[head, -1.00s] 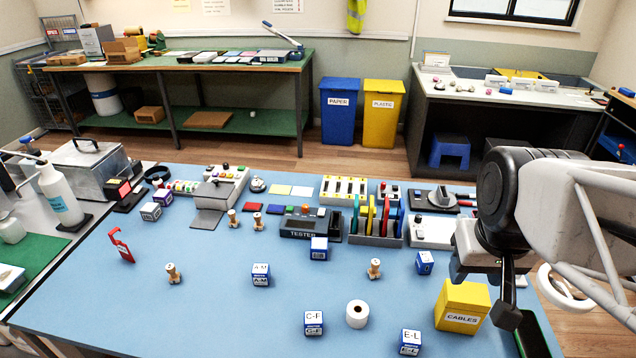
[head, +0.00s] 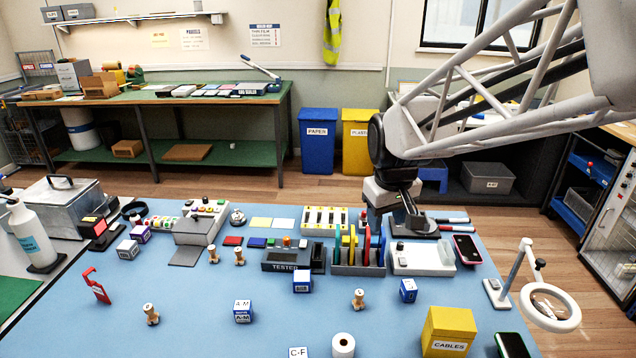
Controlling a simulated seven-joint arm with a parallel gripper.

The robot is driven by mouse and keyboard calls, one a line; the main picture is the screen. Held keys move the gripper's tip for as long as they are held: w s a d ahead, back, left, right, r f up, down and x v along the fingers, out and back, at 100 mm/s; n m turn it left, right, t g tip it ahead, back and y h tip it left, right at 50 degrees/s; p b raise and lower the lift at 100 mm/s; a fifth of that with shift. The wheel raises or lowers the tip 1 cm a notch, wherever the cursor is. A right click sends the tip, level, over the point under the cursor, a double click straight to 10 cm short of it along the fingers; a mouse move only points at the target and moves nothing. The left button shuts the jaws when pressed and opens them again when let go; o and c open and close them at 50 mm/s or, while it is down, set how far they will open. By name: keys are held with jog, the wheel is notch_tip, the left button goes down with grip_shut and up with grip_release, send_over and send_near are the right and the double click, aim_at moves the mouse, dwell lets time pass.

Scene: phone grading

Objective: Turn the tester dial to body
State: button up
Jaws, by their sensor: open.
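The tester (head: 287,266), a dark box with "TESTER" on its front, stands at the middle of the blue table in the head view. Small red-orange and green round parts show at its top back edge. I cannot make out a dial or any "body" mark on it at this size. My gripper (head: 413,218) points down, open, to the right of the tester, over the back right part of the table. It appears above or behind a white box (head: 425,260) and in front of a dark flat device (head: 423,231), which it partly hides. I see nothing held in it.
A rack of coloured upright plates (head: 358,268) stands between the tester and the white box. A labelled cube (head: 302,281) sits close in front of the tester. A yellow CABLES box (head: 447,331) and a magnifier (head: 550,306) are at right.

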jog(key=w+a+f+n, duration=0.2)
jog(key=w+a+f, duration=0.1)
jog(key=w+a, duration=0.35)
jog(key=w+a+f+n, duration=0.2)
jog(key=w+a+f, duration=0.25)
jog(key=w, duration=0.35)
jog(key=n+g, duration=0.1)
jog(key=n, duration=0.2)
send_over(286, 238)
jog(key=f, duration=1.2)
jog(key=shift+s+d, duration=0.15)
jog(key=shift+s, duration=0.15)
jog(key=shift+w+a+f+n, duration=0.15)
jog(key=shift+a+f+n, duration=0.15)
jog(key=shift+f, duration=0.1)
jog(key=shift+w+d+f, duration=0.1)
jog(key=shift+w+f, duration=0.05)
jog(key=shift+f, duration=3.65)
jog(key=shift+c, duration=0.5)
